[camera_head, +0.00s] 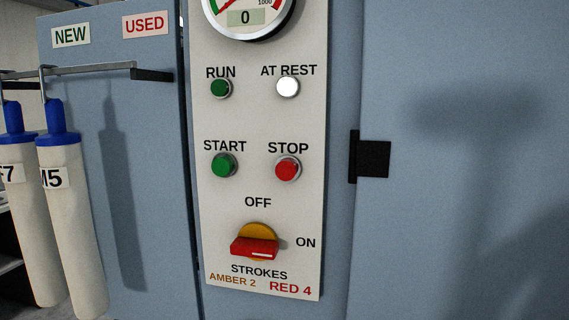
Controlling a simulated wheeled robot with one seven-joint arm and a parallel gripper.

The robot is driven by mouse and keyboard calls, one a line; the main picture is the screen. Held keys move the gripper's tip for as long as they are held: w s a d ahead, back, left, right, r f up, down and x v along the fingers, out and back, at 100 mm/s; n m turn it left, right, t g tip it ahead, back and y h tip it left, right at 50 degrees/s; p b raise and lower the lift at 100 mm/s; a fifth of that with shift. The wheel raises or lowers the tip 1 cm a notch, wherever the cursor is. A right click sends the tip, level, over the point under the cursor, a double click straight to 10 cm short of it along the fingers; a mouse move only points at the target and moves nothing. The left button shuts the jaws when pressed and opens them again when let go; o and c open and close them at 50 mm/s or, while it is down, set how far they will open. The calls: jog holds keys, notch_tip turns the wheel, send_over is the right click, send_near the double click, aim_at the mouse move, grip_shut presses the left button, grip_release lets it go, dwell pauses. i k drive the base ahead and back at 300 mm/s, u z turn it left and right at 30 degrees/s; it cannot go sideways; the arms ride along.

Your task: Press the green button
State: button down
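The green button (223,165) sits on a pale upright control panel (257,195), under the label START. It is round with a grey metal rim. A red button (287,169) labelled STOP is to its right. Above the green button is a dark green lamp (221,88) labelled RUN, and right of that a bright white lamp (287,86) labelled AT REST. My gripper is not in view.
A rotary switch (255,244) with a red handle is low on the panel, its handle pointing toward ON. A gauge (246,17) reading 0 is at the top. A black latch (371,159) juts out right. White cylinders (70,225) with blue tops hang from a rail (90,70) left.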

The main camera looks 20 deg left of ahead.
aim_at(222, 166)
jog(key=k, duration=0.65)
jog(key=u, duration=0.75)
jog(key=i, duration=0.5)
